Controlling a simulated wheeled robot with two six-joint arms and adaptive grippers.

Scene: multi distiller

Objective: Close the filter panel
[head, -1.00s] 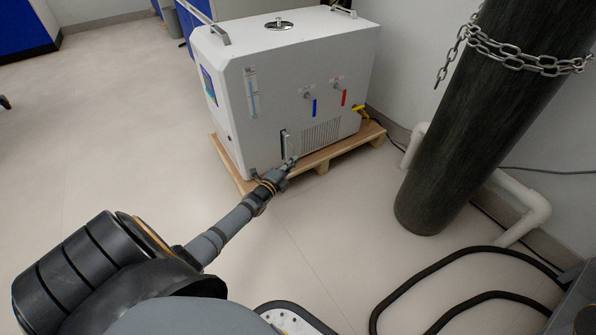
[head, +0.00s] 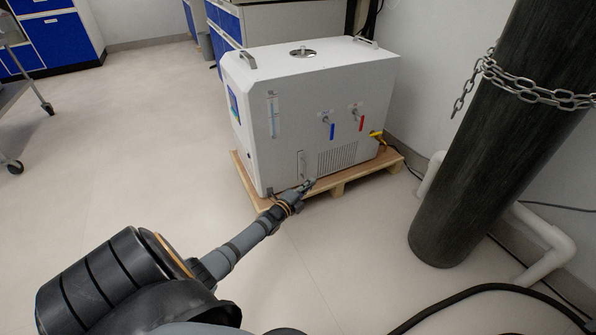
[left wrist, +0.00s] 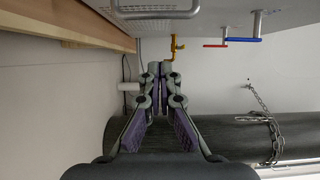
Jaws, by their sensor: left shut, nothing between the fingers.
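My left gripper (head: 308,184) is just below and to the right of the panel, close to the distiller's lower front. Whether it touches the distiller cannot be told. In the left wrist view its fingertips (left wrist: 160,68) are together with nothing between them, below the distiller's face. My right gripper is not in view.
The distiller stands on a wooden pallet (head: 340,184). A dark gas cylinder (head: 480,150) with a chain stands to the right. A red valve handle (head: 361,123), a blue one (head: 332,131) and a yellow tap (head: 377,136) stick out of the front.

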